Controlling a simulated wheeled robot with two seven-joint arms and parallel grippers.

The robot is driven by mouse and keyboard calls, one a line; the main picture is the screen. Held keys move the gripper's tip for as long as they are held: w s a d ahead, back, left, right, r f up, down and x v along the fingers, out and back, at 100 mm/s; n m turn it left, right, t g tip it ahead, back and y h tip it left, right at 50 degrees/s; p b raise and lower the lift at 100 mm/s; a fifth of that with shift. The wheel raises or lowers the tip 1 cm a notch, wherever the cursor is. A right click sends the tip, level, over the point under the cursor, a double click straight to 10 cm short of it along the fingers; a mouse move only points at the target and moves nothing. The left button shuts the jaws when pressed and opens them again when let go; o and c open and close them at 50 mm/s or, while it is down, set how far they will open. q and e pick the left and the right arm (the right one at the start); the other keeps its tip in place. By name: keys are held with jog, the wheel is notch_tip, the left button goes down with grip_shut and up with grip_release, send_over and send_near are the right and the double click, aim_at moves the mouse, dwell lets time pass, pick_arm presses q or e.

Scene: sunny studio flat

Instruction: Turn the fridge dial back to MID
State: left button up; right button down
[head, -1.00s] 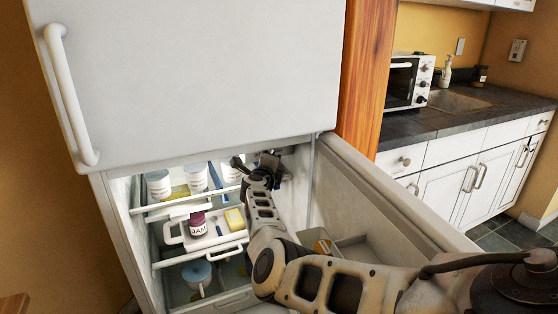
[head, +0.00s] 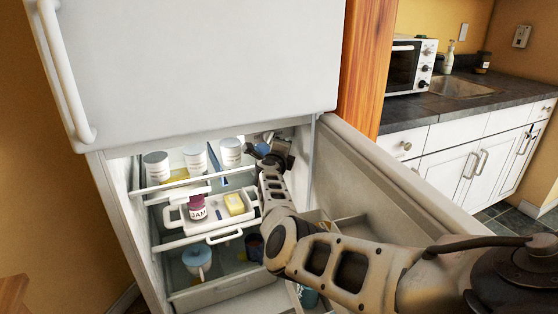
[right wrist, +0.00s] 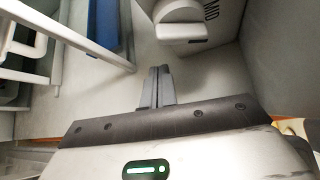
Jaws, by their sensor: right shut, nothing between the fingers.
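The fridge dial (right wrist: 180,18) is a pale round knob with a bar across it, at the top of the right wrist view. In the head view my right arm reaches into the open fridge compartment, with the gripper (head: 277,150) near the upper right inner wall. The dial cannot be made out there. My left gripper is not in view.
White jars (head: 195,158) stand on the upper shelf. Below, a white tray (head: 183,229) holds a jam jar (head: 198,208) and a yellow block (head: 235,204). A blue-lidded pot (head: 197,259) sits lower. The open fridge door (head: 400,190) stands on the right of my arm.

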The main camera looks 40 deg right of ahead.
pick_arm(q)
jog(key=p, duration=0.2)
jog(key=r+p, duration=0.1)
jog(key=p, duration=0.2)
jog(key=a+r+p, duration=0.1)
jog(key=p, duration=0.1)
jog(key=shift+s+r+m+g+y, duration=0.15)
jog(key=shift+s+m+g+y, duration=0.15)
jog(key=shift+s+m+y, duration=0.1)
pick_arm(e)
jog(key=r+v, duration=0.1)
jog(key=v, duration=0.9)
jog(key=shift+d+r, duration=0.2)
jog(key=shift+d, duration=0.1)
jog(key=shift+s, duration=0.15)
